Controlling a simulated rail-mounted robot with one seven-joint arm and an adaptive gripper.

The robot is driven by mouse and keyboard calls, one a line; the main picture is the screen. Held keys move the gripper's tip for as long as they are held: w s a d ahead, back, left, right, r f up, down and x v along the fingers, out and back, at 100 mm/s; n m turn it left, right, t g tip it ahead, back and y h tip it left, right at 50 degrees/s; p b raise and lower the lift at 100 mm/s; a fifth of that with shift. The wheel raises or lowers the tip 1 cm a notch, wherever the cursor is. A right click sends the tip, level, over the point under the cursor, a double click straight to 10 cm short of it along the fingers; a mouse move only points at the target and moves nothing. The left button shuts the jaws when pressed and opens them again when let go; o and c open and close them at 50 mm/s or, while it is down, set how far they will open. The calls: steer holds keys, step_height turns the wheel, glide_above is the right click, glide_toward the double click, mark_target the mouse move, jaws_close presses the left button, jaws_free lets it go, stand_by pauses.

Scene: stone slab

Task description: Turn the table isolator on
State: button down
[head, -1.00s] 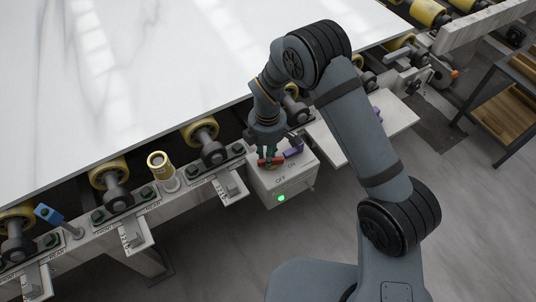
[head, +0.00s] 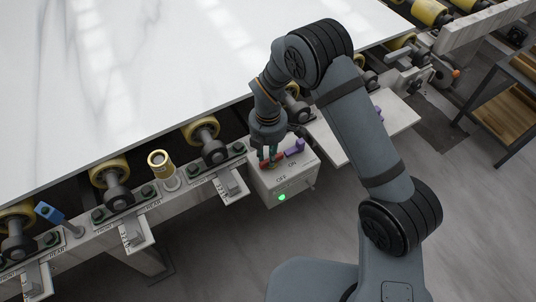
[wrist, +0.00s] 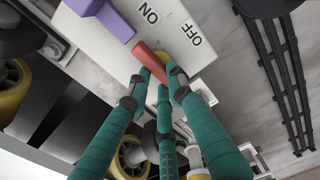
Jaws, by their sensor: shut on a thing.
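The isolator box (head: 297,178) is a pale box at the table's front edge, marked OFF and ON, with a lit green lamp (head: 282,197) on its front face. The red handle also shows in the head view (head: 265,164). My gripper (wrist: 163,80) has teal fingers with dark tips, shut on the red handle's near end. The fingers hide that end.
A purple part (head: 295,147) stands on the box close beside my gripper; it also shows in the wrist view (wrist: 103,17). Yellow rollers (head: 200,131) and a white slab (head: 150,60) lie behind. A yellow post (head: 159,164) stands left. Floor in front is clear.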

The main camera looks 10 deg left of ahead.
steer(key=c, duration=1.5)
jaws_free()
steer(key=shift+c, duration=0.2)
steer(key=shift+r, duration=0.1)
step_height(320, 180, up, 12)
steer(key=shift+f, duration=0.2)
step_height(320, 180, down, 12)
steer(key=shift+r, duration=0.1)
